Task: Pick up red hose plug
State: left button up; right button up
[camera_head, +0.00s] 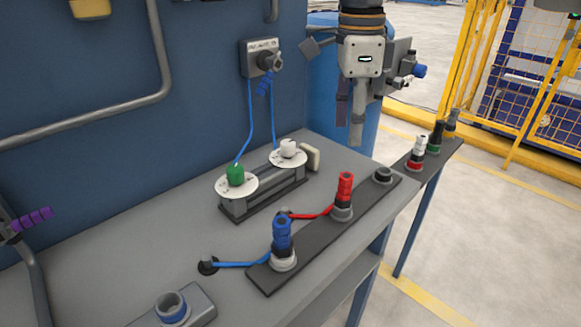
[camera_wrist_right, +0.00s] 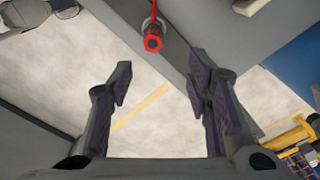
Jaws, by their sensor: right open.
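The red hose plug (camera_head: 345,188) stands upright in a grey socket on the dark strip (camera_head: 268,280) along the bench's right side. A red hose runs from its base to the left. My right gripper (camera_head: 349,133) hangs with its fingers down, above and beyond the plug, and is apart from it. In the right wrist view the plug (camera_wrist_right: 153,42) shows at the top, end on, past the open fingers (camera_wrist_right: 160,82). Nothing is between the fingers. My left gripper is not in view.
A blue hose plug (camera_head: 282,238) stands nearer on the same strip, and an empty socket (camera_head: 383,175) lies farther along. A fixture with green (camera_head: 235,175) and white (camera_head: 288,148) caps stands to the left. A side stand (camera_head: 432,160) holds more plugs. A blue wall (camera_head: 110,140) rises behind.

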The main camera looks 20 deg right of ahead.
aim_at(347, 176)
jog(key=f, duration=0.7)
jog(key=s+f, duration=0.1)
jog(key=f, duration=0.3)
jog(key=shift+a, duration=0.1)
grip_shut()
